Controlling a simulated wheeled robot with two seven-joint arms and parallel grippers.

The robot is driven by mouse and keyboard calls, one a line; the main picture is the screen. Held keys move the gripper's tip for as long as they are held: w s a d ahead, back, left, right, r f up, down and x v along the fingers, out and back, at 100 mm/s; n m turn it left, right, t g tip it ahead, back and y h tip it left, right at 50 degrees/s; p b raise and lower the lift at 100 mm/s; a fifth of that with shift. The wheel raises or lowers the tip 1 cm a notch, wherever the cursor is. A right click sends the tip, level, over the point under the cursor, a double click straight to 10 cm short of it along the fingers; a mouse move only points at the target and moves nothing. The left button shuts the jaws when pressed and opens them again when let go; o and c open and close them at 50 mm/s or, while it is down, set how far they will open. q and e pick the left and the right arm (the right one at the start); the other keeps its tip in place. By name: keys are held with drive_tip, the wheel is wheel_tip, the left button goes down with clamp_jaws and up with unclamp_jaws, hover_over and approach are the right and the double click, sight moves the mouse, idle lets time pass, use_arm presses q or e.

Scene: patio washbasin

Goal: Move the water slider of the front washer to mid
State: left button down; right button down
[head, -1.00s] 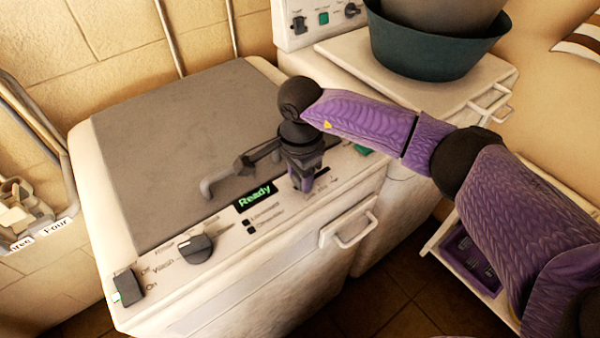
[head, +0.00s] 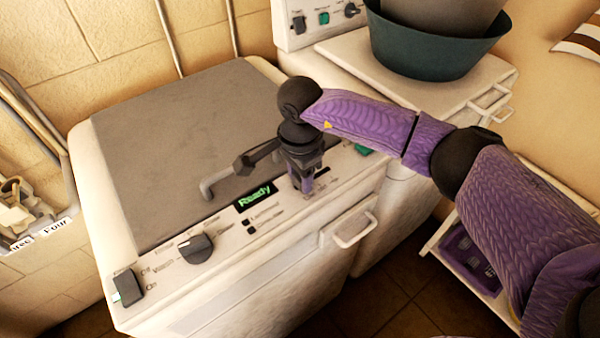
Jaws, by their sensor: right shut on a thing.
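The front washer (head: 290,270) is a white machine with a grey lid (head: 180,140) and a sloping control panel along its front edge. The panel has a green "Ready" display (head: 255,196), a dark knob (head: 196,248) and a dark switch (head: 127,287). My right gripper (head: 307,190) points down at the panel, right of the display, shut on a small part there. That part lies where a dark slot (head: 322,173) shows; I take it to be the water slider, but the fingers hide it and its setting cannot be read. My left gripper is not in view.
A second white machine (head: 400,85) stands behind to the right with a dark green basin (head: 435,50) on top. A drawer handle (head: 355,230) sticks out of the front washer. An open drawer with a purple tray (head: 468,258) is at lower right. Wall pipes stand at left.

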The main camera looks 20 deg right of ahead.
drive_tip(key=shift+w+d+b, duration=0.25)
drive_tip(key=shift+d+b, duration=0.1)
drive_tip(key=shift+d, duration=0.05)
drive_tip(key=shift+w+d+b, duration=0.2)
drive_tip(key=shift+d+b, duration=0.05)
drive_tip(key=shift+d, duration=0.3)
drive_tip(key=shift+w+d+b, duration=0.15)
drive_tip(key=shift+d+b, duration=0.1)
drive_tip(key=shift+d, duration=0.25)
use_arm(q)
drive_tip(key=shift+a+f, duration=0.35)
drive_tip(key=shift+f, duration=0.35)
use_arm(e)
drive_tip(key=c, duration=0.7)
unclamp_jaws()
drive_tip(key=o, duration=0.4)
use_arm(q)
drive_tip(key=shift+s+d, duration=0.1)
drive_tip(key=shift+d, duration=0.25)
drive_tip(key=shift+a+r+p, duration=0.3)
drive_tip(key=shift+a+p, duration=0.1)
use_arm(e)
wheel_tip(320, 180, up, 10)
